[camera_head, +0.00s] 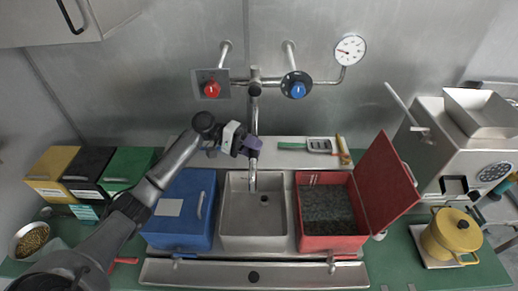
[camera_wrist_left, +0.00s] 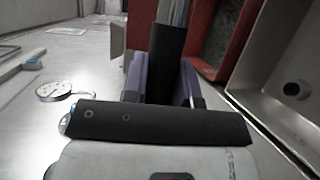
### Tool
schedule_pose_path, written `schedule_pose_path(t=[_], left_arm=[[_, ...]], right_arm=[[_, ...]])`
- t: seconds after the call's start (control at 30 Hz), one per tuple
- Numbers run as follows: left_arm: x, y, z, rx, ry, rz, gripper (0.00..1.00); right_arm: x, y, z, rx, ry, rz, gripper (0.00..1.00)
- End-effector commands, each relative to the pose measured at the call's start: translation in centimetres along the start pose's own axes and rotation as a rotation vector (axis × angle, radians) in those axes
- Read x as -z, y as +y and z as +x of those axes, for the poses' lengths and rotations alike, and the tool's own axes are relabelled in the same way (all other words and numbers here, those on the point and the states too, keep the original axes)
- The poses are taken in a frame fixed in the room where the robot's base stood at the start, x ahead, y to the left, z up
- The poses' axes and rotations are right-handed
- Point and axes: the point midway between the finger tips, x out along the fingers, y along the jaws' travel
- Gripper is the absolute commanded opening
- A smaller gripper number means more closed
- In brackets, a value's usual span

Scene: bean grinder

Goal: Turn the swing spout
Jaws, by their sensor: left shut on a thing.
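The swing spout (camera_head: 253,172) is a thin metal tube hanging from the wall-mounted tap body (camera_head: 255,83). Its lower end is over the back part of the grey sink (camera_head: 229,225). My left gripper (camera_head: 251,147), with purple fingers, is shut on the spout about midway down, covering part of it. In the left wrist view the purple fingers (camera_wrist_left: 163,82) are close around a dark upright piece; I cannot tell there which part of the spout shows. My right gripper is not in view.
A red knob (camera_head: 211,88) and blue knob (camera_head: 298,90) flank the tap, with a gauge (camera_head: 351,49) at right. A blue lidded box (camera_head: 178,225) stands left of the sink; an open red box (camera_head: 333,243) stands right, its lid (camera_head: 385,185) raised. A yellow pot (camera_head: 452,236) is far right.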

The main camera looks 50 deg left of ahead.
Motion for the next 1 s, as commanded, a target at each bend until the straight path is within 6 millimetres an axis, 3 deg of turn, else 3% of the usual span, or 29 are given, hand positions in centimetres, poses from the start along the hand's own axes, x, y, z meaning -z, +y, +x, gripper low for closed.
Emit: schedule_pose_path(t=[0.23,0.27,0.5,0.8,1.0], left_arm=[[0.0,-0.1,0.1,0.000,0.000,-0.002,0.00],[0.0,-0.1,0.1,0.000,0.000,-0.002,0.27],[0.0,-0.1,0.1,0.000,0.001,-0.002,0.50],[0.0,-0.1,-0.2,0.001,0.002,-0.001,0.51],[0.1,-0.2,-2.6,0.002,0.003,-0.001,0.51]], right_arm=[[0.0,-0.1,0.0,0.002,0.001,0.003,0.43],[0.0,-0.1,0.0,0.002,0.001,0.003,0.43],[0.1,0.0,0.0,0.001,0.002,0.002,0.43],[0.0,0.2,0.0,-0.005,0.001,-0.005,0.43],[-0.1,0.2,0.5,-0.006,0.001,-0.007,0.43]])
